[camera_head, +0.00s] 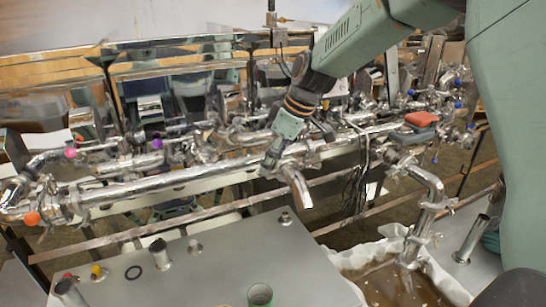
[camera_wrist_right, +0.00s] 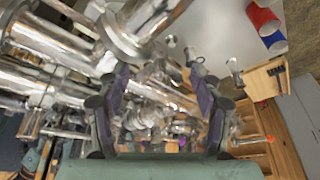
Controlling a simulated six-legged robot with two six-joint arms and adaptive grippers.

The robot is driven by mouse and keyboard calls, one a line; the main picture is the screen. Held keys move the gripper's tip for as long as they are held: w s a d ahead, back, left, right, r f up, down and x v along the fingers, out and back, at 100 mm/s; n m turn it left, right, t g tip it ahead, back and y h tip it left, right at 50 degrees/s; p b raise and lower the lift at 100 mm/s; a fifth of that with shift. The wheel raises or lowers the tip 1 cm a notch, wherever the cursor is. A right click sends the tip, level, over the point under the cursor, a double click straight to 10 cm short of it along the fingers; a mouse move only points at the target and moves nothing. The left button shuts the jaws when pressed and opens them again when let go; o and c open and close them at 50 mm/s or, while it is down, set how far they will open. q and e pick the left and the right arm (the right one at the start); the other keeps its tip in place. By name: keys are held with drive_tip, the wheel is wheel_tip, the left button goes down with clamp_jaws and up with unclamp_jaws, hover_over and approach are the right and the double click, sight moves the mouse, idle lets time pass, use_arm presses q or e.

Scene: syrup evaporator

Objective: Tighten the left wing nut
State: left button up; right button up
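A long shiny steel pipe (camera_head: 190,182) with clamped joints runs across the head view. A bent spout (camera_head: 297,187) hangs from it near the middle. My right gripper (camera_head: 272,158) is at this pipe, just left of the spout; its fingers are small and partly merge with the metal here. In the right wrist view my right gripper (camera_wrist_right: 160,68) has its two dark fingers spread, with clamps and pipes behind the gap. I see nothing held between them. Small metal clamp fittings show near the fingertips, but I cannot single out the left wing nut. My left gripper is not in view.
A grey metal top (camera_head: 225,262) with short stubs lies in front. A cloth-lined basin of brown liquid (camera_head: 395,285) stands at the front right. A bent outlet pipe (camera_head: 425,205) rises above it. Valves with coloured knobs, such as an orange one (camera_head: 32,218), crowd the pipework.

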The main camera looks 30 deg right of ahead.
drive_tip(key=shift+r, duration=0.1)
drive_tip(key=shift+r, duration=0.25)
drive_tip(key=shift+v, duration=5.7)
drive_tip(key=shift+d, duration=0.1)
